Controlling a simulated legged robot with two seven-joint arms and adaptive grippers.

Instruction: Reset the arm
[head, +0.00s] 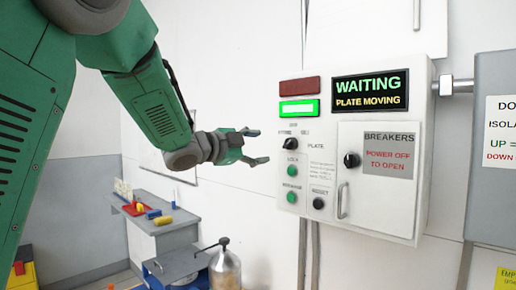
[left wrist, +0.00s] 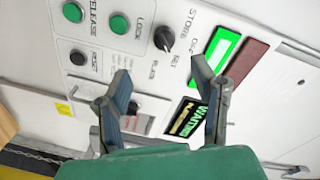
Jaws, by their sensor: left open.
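My left gripper (head: 262,146) is open and empty in front of the left side of a white control box (head: 327,210) on the wall, apart from it as far as I can tell. The box has a lit green lamp, a dark red lamp, a black selector knob (head: 290,143), green buttons and a black reset button (head: 318,203). Its display (head: 370,92) reads "WAITING, PLATE MOVING". The breaker door (head: 375,195) is shut. In the left wrist view the open fingers (left wrist: 165,95) frame the panel, with the display between them. My right gripper is not in view.
A grey desk (head: 165,225) with small coloured items stands at the lower left. A metal canister (head: 224,268) stands beside it. A grey isolator box (head: 490,160) is at the right, joined by a pipe. Wall space left of the control box is clear.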

